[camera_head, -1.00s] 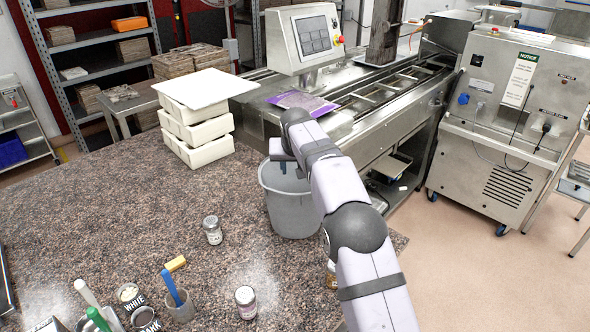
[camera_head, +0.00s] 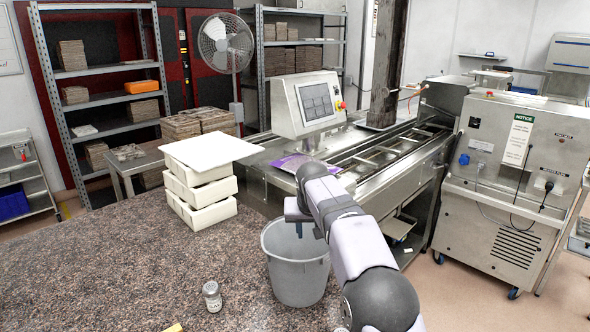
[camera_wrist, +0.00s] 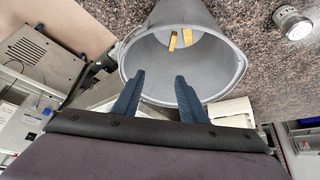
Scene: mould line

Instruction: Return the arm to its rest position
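My gripper (camera_wrist: 160,80) shows two blue fingers spread apart in the wrist view, with nothing between them. In the head view my gripper (camera_head: 300,222) points down above the rim of a grey bucket (camera_head: 297,275), and its fingertips are small there. My arm reaches in from the lower right, bent at the elbow. The wrist view looks into the same bucket (camera_wrist: 142,62), where two small yellow pieces (camera_wrist: 187,37) lie inside. I cannot tell from these views whether the fingers touch the bucket.
The bucket stands on a speckled countertop (camera_head: 120,270). Stacked white moulds (camera_head: 200,190) stand to its left, with a small jar (camera_head: 212,296) nearer. A steel machine line with a screen (camera_head: 316,102) lies behind. Open counter lies to the left.

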